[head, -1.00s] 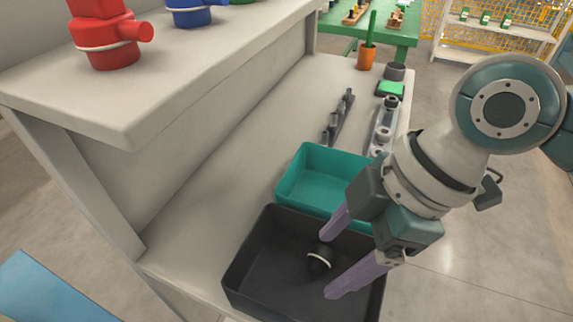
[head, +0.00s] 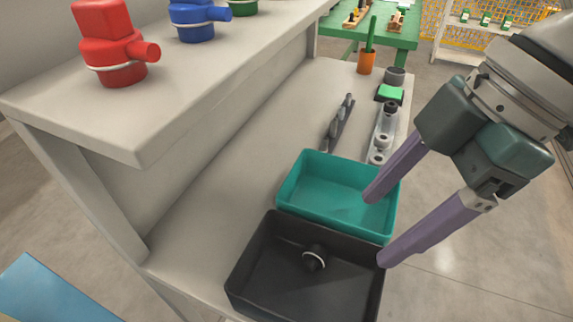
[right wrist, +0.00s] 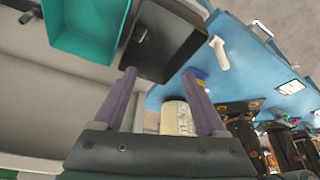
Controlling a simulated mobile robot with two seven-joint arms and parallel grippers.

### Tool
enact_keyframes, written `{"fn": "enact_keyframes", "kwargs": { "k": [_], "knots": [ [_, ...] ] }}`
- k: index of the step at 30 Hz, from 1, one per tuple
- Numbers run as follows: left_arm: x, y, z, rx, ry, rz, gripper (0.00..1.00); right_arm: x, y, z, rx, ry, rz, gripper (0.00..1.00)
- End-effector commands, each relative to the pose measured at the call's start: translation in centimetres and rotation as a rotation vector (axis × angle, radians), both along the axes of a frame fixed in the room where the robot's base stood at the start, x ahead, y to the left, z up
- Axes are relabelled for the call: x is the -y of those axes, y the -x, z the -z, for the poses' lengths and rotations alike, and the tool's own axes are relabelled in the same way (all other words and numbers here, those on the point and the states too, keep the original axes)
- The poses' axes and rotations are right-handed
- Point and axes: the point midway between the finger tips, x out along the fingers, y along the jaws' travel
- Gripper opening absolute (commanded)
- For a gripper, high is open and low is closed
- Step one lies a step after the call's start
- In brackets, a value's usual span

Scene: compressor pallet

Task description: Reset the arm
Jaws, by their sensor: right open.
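My right gripper (head: 374,228) is open and empty, its two purple fingers spread apart above the right side of the teal and black bins. It also shows in the right wrist view (right wrist: 165,88), with nothing between its fingertips. A small black part with a white ring (head: 314,257) lies in the black bin (head: 250,262). The black bin also shows in the right wrist view (right wrist: 182,58). My left gripper is in neither view.
A teal bin (head: 300,185) stands behind the black one. Dark rails with parts (head: 338,122) and a grey holder (head: 383,132) lie beyond. A shelf (head: 190,100) at left carries a red part (head: 115,50) and a blue part (head: 193,20). Open floor (head: 480,260) is at right.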

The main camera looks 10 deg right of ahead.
Motion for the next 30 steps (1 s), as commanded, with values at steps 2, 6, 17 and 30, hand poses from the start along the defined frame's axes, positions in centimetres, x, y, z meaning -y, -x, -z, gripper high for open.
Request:
{"fn": "enact_keyframes", "kwargs": {
  "k": [2, 6, 17, 30],
  "knots": [
    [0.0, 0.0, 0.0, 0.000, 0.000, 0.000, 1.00, 0.0, 0.0, 0.0, 0.000, 0.000, 0.000, 0.74],
    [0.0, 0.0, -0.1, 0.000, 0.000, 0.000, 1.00, -0.1, 0.1, 0.0, -0.001, -0.001, 0.002, 0.74],
    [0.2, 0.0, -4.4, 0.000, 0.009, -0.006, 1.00, -3.9, 4.4, -2.0, 0.006, -0.069, 0.404, 0.74],
    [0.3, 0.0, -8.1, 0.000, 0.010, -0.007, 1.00, 4.7, 11.8, -4.3, -0.049, 0.091, 1.234, 0.74]
  ]
}}
